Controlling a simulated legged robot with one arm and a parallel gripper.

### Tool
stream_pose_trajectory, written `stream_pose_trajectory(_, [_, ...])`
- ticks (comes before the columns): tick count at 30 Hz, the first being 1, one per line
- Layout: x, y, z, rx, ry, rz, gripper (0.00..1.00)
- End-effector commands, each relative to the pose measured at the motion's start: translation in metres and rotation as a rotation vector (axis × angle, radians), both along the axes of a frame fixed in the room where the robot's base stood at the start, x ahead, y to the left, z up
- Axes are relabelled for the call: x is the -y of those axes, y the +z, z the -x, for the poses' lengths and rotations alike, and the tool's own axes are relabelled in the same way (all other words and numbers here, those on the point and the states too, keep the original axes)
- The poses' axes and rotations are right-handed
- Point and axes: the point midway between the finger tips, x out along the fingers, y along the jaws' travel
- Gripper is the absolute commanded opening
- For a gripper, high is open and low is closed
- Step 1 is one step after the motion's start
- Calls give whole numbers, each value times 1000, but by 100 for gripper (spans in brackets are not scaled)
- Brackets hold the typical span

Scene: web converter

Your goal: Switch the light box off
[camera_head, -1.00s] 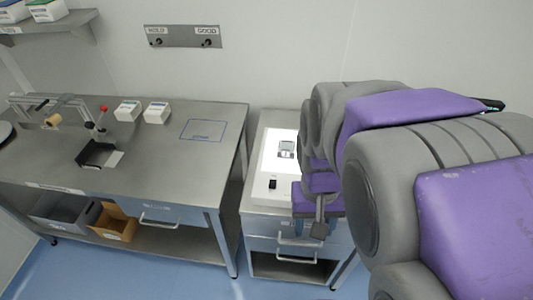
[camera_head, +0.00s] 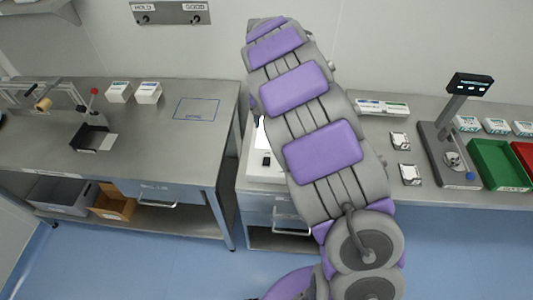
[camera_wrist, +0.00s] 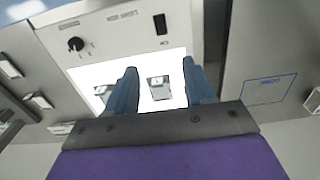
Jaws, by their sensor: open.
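The light box (camera_wrist: 215,35) is white with a brightly lit panel (camera_wrist: 140,65) in the wrist view. Its front strip carries a black rocker switch (camera_wrist: 160,24) and a black knob (camera_wrist: 75,44). In the head view, my arm hides most of the light box (camera_head: 262,176), but the switch (camera_head: 266,160) shows beside the arm. My gripper (camera_wrist: 160,75) is open, with its two blue fingers apart over the lit panel. A small grey-white packet (camera_wrist: 160,88) lies on the panel between the fingers in the picture. The switch is beyond the fingertips, apart from them.
A steel table (camera_head: 150,165) with a fixture (camera_head: 90,135) stands at left. At right, a bench holds a scale with a display (camera_head: 470,84), a green bin (camera_head: 498,165), a red bin (camera_head: 524,155) and small packets (camera_head: 410,174). A labelled wall plate (camera_head: 170,13) is behind.

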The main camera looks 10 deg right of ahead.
Motion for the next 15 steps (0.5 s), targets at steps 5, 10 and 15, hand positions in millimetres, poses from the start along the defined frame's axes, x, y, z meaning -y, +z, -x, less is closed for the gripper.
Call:
stream_pose_trajectory(5, [-2, -10, -4, 0, 3, -3, 53])
stream_pose_trajectory(10, [-2, -35, -3, -1, 2, -4, 53])
stream_pose_trajectory(15, [-2, -70, -3, -5, 3, -4, 53])
